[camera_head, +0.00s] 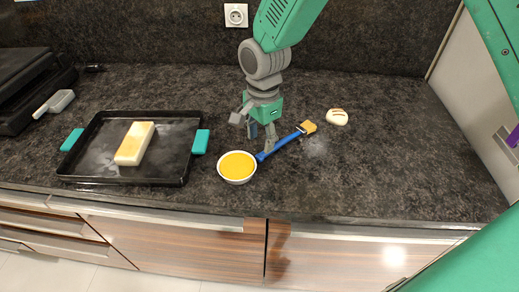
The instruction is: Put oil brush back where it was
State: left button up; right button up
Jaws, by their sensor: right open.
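The oil brush (280,144) has a blue handle and a tan bristle head. It lies diagonally on the dark counter, bristles toward the upper right and handle end beside the bowl. My right gripper (254,132) is open above the handle end. One finger reaches down close to the handle in this view; I cannot tell whether it touches. A small white bowl (237,167) of yellow oil stands just left of the handle end. My left gripper is not in view.
A black tray (88,160) with teal handles holds a pale yellow block (134,143) to the left. A small cream item (337,117) lies right of the bristles. A black appliance (30,88) and a grey-white handled tool (54,103) are at far left. The right counter is clear.

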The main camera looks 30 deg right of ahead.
notch_tip(320, 180, up, 7)
jog(key=shift+d+f, duration=0.15)
jog(key=shift+d, duration=0.15)
jog(key=shift+s+f, duration=0.1)
jog(key=shift+s, duration=0.05)
dwell(0.3)
